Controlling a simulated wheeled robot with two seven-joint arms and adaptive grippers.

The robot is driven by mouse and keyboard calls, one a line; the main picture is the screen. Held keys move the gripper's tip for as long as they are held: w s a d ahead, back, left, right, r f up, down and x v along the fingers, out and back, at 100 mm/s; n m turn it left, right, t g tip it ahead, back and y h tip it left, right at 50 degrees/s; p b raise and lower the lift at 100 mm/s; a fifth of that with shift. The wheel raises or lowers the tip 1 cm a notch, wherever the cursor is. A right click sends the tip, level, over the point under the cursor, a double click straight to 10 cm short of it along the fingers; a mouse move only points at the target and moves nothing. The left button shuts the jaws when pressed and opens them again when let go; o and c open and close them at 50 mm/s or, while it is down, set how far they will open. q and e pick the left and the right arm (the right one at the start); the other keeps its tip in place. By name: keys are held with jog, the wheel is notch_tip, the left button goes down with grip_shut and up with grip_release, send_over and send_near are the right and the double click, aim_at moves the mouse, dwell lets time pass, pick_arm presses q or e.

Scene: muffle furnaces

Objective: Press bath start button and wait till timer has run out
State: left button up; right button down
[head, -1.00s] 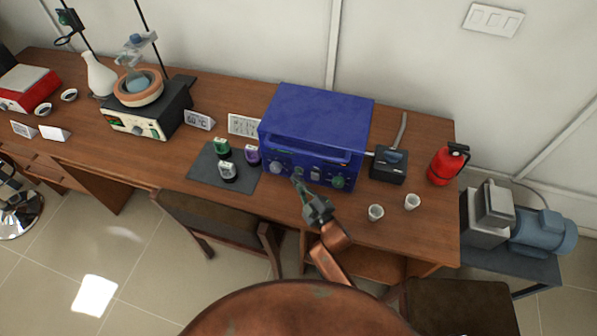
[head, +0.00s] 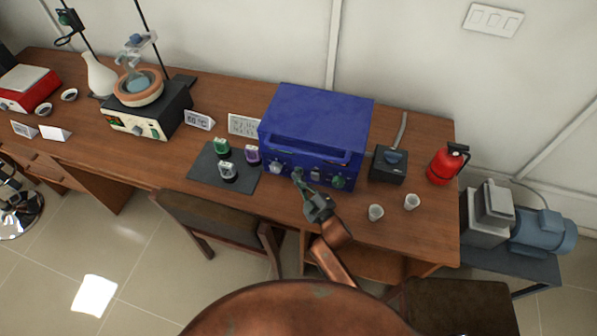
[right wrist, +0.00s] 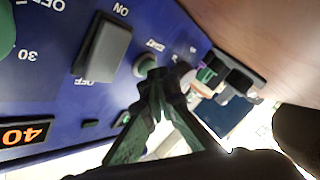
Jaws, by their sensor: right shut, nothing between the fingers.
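The blue box-shaped unit (head: 315,115) stands on the wooden desk with its control panel facing me. In the right wrist view, its panel (right wrist: 60,75) carries a rocker switch (right wrist: 103,50) marked ON and OFF, a lit orange display (right wrist: 24,133) that seems to read 40, and a round greenish button (right wrist: 145,64) beside the word START. My right gripper (head: 298,178) is shut and empty, its tips at the lower panel. In the right wrist view the gripper (right wrist: 160,78) is right by the START button. I cannot tell whether it touches. My left gripper is not in view.
A hotplate (head: 150,110) stands farther left. A chair (head: 215,218) is in front.

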jog(key=shift+w+d, duration=0.15)
jog(key=shift+w, duration=0.1)
jog(key=shift+s, duration=0.15)
dwell(0.5)
jog(key=shift+s+a+p, duration=0.3)
jog(key=shift+s+p, duration=0.1)
jog(key=shift+s, duration=0.35)
jog(key=shift+s+a+p, duration=0.2)
jog(key=shift+s+p, duration=0.05)
jog(key=shift+s, duration=0.35)
jog(key=shift+s+a+p, duration=0.2)
jog(key=shift+s, duration=0.4)
jog(key=shift+s+a+p, duration=0.15)
jog(key=shift+s+a, duration=0.05)
jog(key=shift+s, duration=0.4)
jog(key=shift+s+a+p, duration=0.15)
jog(key=shift+s, duration=0.4)
